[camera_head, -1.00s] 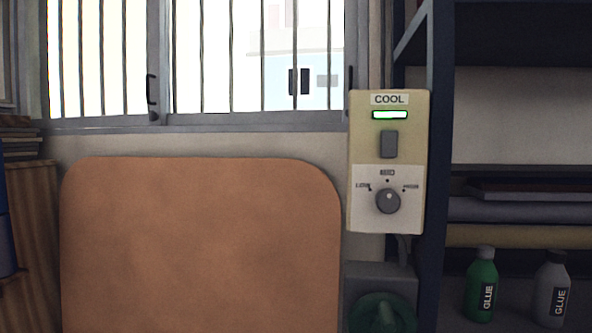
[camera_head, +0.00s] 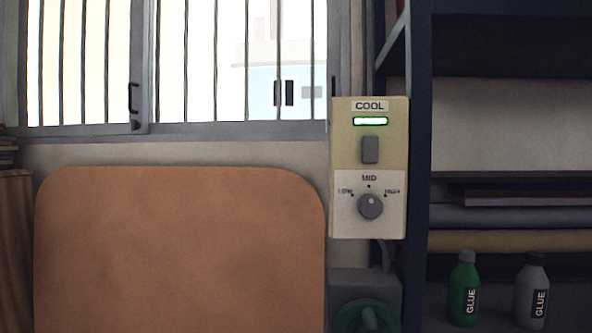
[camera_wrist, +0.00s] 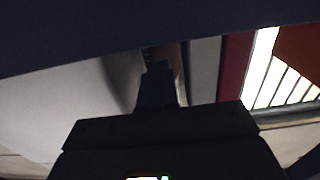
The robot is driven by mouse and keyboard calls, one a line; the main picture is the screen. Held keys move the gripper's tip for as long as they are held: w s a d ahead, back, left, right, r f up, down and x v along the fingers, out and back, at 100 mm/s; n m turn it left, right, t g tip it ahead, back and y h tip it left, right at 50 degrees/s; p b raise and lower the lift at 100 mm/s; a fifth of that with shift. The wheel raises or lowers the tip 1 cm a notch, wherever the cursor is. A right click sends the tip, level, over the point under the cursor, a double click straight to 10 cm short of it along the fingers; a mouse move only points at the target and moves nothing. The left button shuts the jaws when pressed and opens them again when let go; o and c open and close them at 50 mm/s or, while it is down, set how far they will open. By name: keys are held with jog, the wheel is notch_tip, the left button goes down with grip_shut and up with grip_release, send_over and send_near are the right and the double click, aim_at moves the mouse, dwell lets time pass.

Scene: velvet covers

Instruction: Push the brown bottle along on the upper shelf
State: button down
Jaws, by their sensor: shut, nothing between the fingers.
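I cannot make out a brown bottle for certain in either view. The head view shows a dark blue shelf unit (camera_head: 418,150) at the right, with a dark board (camera_head: 510,45) across its upper part. My gripper (camera_wrist: 157,72) shows dark in the wrist view, its fingers together with nothing held. A dim brownish patch lies just beyond the fingertips; I cannot tell what it is. A dark surface crosses the top of the wrist view. My gripper does not show in the head view.
A green glue bottle (camera_head: 464,290) and a grey glue bottle (camera_head: 532,292) stand low on the shelf unit, below stacked rolls (camera_head: 510,215). A control box (camera_head: 369,165) labelled COOL is left of the shelf post. A large orange-brown panel (camera_head: 180,250) stands under the barred window (camera_head: 230,60).

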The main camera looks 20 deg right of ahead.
jog(key=b+v, duration=0.1)
jog(key=v, duration=0.5)
jog(key=shift+s+b, duration=0.25)
jog(key=shift+b, duration=0.15)
jog(key=shift+a, duration=0.15)
